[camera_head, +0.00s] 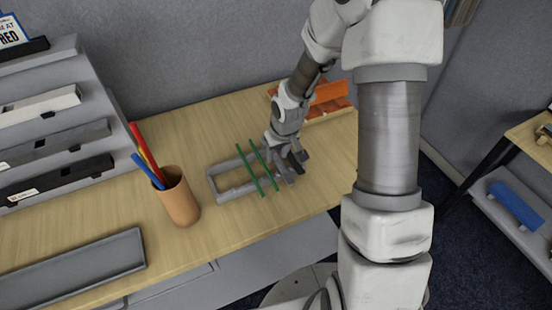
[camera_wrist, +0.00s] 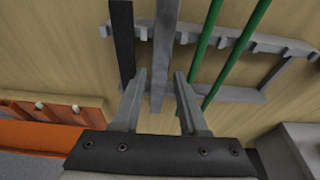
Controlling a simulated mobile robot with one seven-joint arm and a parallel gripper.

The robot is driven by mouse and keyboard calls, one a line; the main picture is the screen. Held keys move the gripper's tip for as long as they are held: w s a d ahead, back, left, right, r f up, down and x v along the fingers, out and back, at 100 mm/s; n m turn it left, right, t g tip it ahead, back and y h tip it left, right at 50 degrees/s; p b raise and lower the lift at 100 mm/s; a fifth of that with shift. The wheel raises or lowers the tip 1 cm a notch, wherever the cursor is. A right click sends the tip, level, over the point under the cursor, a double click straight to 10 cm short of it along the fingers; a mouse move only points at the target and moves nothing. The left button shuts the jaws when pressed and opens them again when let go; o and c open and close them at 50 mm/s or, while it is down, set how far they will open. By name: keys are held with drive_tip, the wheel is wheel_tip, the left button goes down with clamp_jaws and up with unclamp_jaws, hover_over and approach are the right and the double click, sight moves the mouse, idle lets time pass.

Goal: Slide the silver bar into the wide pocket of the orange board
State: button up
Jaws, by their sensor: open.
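The silver bar (camera_wrist: 164,45) lies across a grey rack (camera_wrist: 270,43) in the wrist view, between a black bar (camera_wrist: 122,40) and two green bars (camera_wrist: 208,45). My gripper (camera_wrist: 160,78) is open, with one finger on each side of the silver bar's near end; the fingers appear apart from it. In the head view my gripper (camera_head: 286,168) is over the right part of the rack (camera_head: 214,185) and mostly hides the silver bar. The orange board (camera_head: 328,92) stands at the back right, partly behind my arm. Its edge shows at lower left in the wrist view (camera_wrist: 35,134); I cannot make out its wide pocket.
A brown cup (camera_head: 178,200) with red and blue sticks stands left of the rack. A grey tray (camera_head: 75,268) lies at front left, below a stepped grey shelf (camera_head: 75,75) with boxes. Bare table lies between the rack and the back wall.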

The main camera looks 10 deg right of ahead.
drive_tip(key=shift+c, duration=0.3)
clamp_jaws()
